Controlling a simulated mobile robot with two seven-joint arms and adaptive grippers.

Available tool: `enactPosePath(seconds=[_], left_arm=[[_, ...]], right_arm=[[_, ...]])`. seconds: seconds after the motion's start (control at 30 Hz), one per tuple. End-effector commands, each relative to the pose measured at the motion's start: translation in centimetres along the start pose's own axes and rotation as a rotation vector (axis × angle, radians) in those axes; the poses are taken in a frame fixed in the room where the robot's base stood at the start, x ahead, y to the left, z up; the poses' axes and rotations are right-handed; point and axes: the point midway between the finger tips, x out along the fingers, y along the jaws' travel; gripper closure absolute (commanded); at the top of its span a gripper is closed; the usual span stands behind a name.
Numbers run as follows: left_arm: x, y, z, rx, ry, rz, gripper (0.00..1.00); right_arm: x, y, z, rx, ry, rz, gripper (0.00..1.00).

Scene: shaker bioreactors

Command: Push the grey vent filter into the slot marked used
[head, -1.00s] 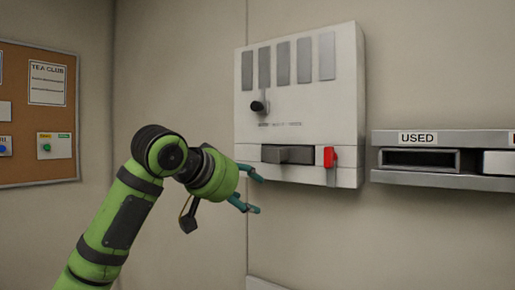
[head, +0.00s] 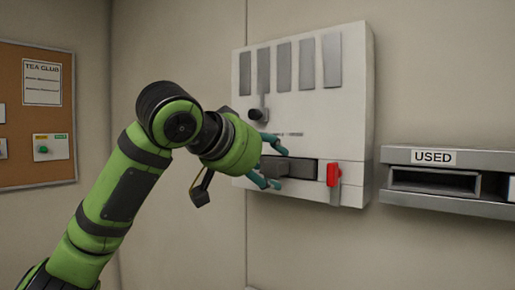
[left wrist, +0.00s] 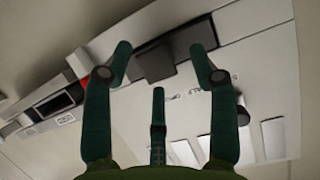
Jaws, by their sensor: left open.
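The grey vent filter (head: 302,168) is a dark grey block that sticks out of the opening low on the white wall cabinet. It also shows in the left wrist view (left wrist: 158,62). My left gripper (head: 278,168) is open at the filter's left end, with one finger above and one below it in the head view. In the left wrist view its fingertips (left wrist: 161,50) frame the filter, and I cannot tell whether they touch it. The slot marked USED (head: 433,182) is a dark, empty-looking opening in a grey wall unit at right. My right gripper is out of view.
The white cabinet (head: 353,110) carries grey strips and a black knob (head: 257,114). A red lever (head: 333,174) stands just right of the filter. Bare wall separates the cabinet from the grey slot unit (head: 480,158). A cork board (head: 38,110) hangs at far left.

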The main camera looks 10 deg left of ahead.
Motion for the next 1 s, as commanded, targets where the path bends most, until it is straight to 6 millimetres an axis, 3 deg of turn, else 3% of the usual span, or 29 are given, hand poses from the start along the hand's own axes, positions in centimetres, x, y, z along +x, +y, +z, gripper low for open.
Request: enactPosePath(seconds=[0.17,0.4,0.53,0.57,1.0], left_arm=[[1.1,0.1,0.0,0.0,-0.001,0.001,0.41],[1.1,0.0,0.1,0.001,0.0,0.001,0.41],[1.1,0.0,0.1,0.0,0.001,0.0,0.93],[1.1,0.0,0.0,-0.001,0.001,0.0,0.97],[0.5,-0.2,-0.1,-0.001,0.012,-0.004,0.95]], right_arm=[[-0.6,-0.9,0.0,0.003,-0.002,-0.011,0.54],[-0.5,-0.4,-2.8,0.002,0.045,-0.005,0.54],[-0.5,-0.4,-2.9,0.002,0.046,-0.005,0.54],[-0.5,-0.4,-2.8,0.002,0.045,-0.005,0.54],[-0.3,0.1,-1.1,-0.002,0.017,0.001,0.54]])
